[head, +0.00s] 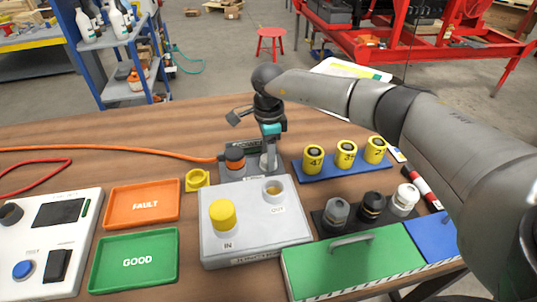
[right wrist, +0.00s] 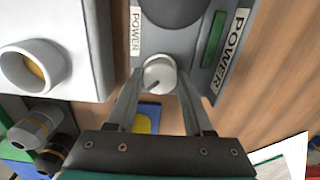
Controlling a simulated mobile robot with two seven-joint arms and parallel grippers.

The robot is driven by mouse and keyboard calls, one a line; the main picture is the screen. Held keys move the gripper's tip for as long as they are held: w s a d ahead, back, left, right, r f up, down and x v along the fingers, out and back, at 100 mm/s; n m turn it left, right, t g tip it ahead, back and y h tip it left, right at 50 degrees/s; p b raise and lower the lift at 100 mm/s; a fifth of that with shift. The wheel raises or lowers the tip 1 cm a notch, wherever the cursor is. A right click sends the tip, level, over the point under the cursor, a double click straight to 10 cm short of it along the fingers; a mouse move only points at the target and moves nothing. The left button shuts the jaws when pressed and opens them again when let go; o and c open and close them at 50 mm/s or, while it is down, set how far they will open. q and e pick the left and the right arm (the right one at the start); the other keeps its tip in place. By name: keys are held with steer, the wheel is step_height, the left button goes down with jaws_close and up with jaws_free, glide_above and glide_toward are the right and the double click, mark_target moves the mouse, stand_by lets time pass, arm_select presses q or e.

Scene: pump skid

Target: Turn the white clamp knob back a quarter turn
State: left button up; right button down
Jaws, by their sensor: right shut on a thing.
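The white clamp knob (right wrist: 159,74) is round, with a dark pointer mark towards the lower left in the right wrist view. It sits on a dark grey box (right wrist: 190,18) labelled POWER. In the head view this box (head: 228,173) stands behind the light grey IN/OUT block. My right gripper (head: 269,153) reaches down to the knob from above. In the right wrist view its two fingers stand on either side of the knob, shut on it. In the head view the fingers largely hide the knob. My left gripper is in neither view.
An orange plug (head: 235,158) with its cable is left of the gripper. The IN/OUT block (head: 250,240) is in front, with a yellow cap on IN. Yellow cylinders on a blue rack (head: 325,170) stand to the right. FAULT (head: 110,222) and GOOD (head: 100,280) trays lie left.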

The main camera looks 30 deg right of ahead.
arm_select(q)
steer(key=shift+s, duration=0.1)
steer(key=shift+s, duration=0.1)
arm_select(e)
steer(key=shift+c, duration=1.4)
jaws_free()
steer(key=shift+r, duration=0.1)
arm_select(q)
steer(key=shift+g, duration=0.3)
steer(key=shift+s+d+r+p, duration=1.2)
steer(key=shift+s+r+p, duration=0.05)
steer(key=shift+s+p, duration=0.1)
arm_select(e)
step_height(320, 180, up, 15)
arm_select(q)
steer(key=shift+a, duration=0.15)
